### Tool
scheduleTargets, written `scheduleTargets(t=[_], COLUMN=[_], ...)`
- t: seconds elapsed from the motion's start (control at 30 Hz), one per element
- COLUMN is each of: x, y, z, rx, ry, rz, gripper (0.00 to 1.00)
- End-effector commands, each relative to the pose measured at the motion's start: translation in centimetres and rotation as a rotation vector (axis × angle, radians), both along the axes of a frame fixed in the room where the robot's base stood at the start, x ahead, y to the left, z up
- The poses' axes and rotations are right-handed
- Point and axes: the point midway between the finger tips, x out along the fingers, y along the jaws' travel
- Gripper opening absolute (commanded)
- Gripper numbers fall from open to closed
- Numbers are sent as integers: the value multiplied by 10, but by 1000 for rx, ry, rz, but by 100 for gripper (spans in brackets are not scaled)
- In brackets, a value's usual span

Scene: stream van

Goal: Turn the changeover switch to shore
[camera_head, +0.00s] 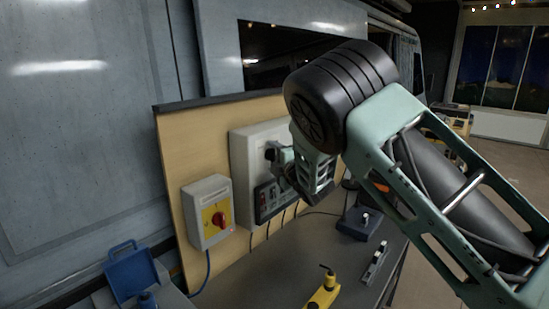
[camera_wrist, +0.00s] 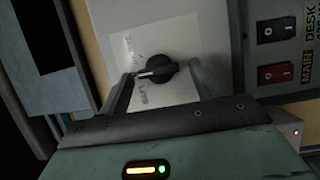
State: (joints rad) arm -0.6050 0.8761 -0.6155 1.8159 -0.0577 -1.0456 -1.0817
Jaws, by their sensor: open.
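The changeover switch is a black rotary knob (camera_wrist: 157,70) on a pale plate in the wrist view. Its white pointer mark faces left in that picture, between two printed words. The lower word looks like "BATT"; the upper one is too blurred to read surely. My gripper (camera_wrist: 161,76) is open, with one finger on each side of the knob. I cannot tell whether the fingers touch it. In the head view, my gripper (camera_head: 277,155) is at the front of the white panel box (camera_head: 243,160), and my arm hides much of the box.
A smaller box (camera_head: 197,196) with a red rotary switch on yellow (camera_head: 214,218) is left of the panel. Rocker switches (camera_wrist: 275,52) sit right of the knob. A blue case (camera_head: 130,273), a yellow tool (camera_head: 323,291) and a dark blue box (camera_head: 359,223) are below.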

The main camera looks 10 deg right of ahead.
Motion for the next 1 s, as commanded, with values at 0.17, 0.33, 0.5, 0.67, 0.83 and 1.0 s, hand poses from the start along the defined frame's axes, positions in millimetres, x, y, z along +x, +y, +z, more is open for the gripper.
scheduleTargets(t=[0.17,0.33,0.5,0.67,0.83,1.0], x=[0,0,0,0,0,0], y=[0,0,0,-1,-2,-2], z=[0,0,0,1,3,4], rx=[0,0,13,60,149,268], ry=[0,0,9,41,106,192], rz=[0,0,0,-1,-1,-2], gripper=[37,20,20,20,20,20])
